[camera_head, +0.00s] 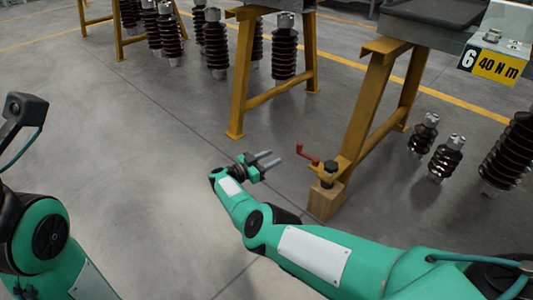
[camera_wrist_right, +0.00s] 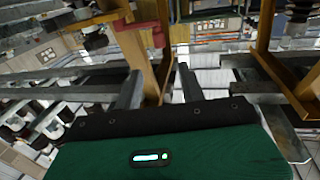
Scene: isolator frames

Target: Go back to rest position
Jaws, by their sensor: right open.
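My right gripper (camera_head: 272,158) is over the grey floor, left of a yellow trestle leg. Its two grey fingers are apart and point right, with nothing between them. In the right wrist view the fingers (camera_wrist_right: 160,85) are also spread and empty. My green right arm comes in from the lower right. My green left arm shows at the left edge, and its gripper is not in the picture.
A yellow trestle (camera_head: 372,105) stands on a wooden block (camera_head: 325,200), with a red crank handle (camera_head: 307,153) close to my right fingers. Brown insulators (camera_head: 446,157) stand at right, others behind. The floor (camera_head: 110,130) at left is clear.

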